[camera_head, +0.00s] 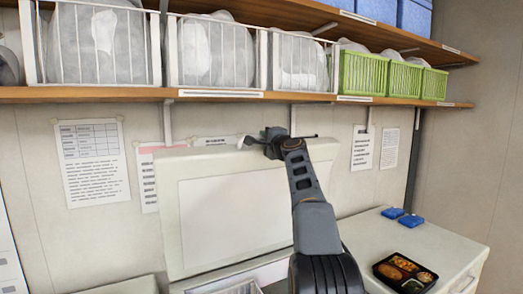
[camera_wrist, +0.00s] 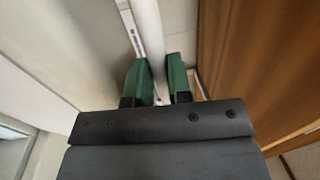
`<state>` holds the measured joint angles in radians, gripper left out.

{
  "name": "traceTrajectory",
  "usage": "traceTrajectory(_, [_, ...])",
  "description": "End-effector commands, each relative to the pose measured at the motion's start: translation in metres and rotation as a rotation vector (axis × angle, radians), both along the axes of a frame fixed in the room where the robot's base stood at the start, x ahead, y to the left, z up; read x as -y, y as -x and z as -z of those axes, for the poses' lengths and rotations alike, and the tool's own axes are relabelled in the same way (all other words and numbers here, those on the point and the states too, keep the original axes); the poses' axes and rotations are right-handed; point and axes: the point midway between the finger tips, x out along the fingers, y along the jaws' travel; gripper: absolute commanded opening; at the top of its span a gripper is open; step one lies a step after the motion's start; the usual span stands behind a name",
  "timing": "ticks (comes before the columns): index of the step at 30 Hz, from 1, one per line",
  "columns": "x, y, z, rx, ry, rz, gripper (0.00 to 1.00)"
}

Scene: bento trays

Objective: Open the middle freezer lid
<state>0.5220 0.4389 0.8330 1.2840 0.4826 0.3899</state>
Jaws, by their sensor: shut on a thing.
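The middle freezer lid (camera_head: 222,205) stands raised, close to upright, in front of the wall in the head view. It is a pale panel with a recessed inner face turned toward me. My gripper (camera_head: 277,142) is at the lid's top edge, right of its middle. In the wrist view, the green fingers of my gripper (camera_wrist: 159,80) are on either side of a white strip of the lid (camera_wrist: 146,25) and are shut on it. I cannot tell whether the strip is a handle or the rim. My arm hides the lid's right part.
A wooden shelf (camera_head: 230,95) with white wire baskets (camera_head: 110,50) and green baskets (camera_head: 362,75) runs just above the lid. To the right, a closed white freezer top (camera_head: 385,235) carries a black bento tray (camera_head: 404,272) and blue items (camera_head: 410,221).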

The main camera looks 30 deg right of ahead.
Motion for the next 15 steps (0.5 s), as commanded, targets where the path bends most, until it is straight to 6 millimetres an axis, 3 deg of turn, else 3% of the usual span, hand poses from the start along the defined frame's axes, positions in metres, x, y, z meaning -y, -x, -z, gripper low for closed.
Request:
traceTrajectory(1, [0.0, 0.005, 0.011, 0.006, 0.001, 0.001, 0.0])
traceTrajectory(15, [-0.001, 0.017, 0.007, 0.025, 0.002, 0.001, 0.0])
